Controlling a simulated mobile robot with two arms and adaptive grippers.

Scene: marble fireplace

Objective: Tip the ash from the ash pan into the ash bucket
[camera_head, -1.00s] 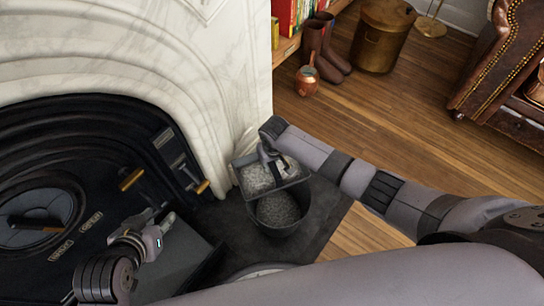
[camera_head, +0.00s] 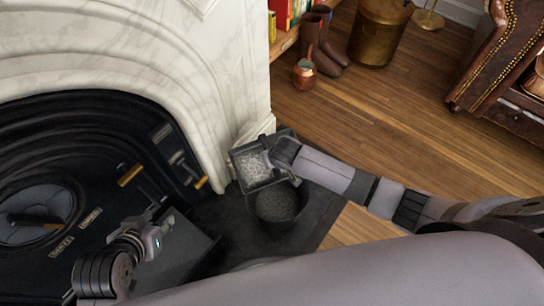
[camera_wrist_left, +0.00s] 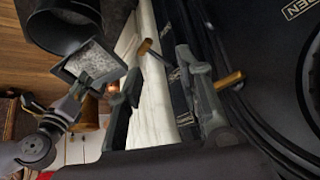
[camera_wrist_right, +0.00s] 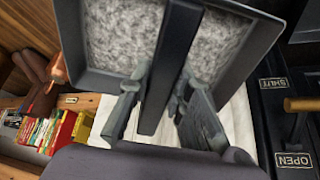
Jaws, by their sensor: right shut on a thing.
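The dark square ash pan (camera_head: 236,172) is full of pale grey ash and is beside and partly above the rim of the round black ash bucket (camera_head: 252,207). Grey speckled matter shows inside the bucket. My right gripper (camera_head: 274,163) is shut on the pan's handle bar, which runs between its fingers in the right wrist view (camera_wrist_right: 155,88). The pan (camera_wrist_left: 112,70) and the bucket (camera_wrist_left: 50,30) also show in the left wrist view. My left gripper (camera_head: 160,222) is open and empty in front of the stove, with its fingers apart in its wrist view (camera_wrist_left: 160,85).
The white marble surround (camera_head: 150,55) stands close to the pan. The black stove (camera_head: 110,150) has brass-tipped handles (camera_head: 130,175). Boots (camera_head: 322,45), a copper jug (camera_head: 304,74) and a brass bin (camera_head: 378,32) stand farther back.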

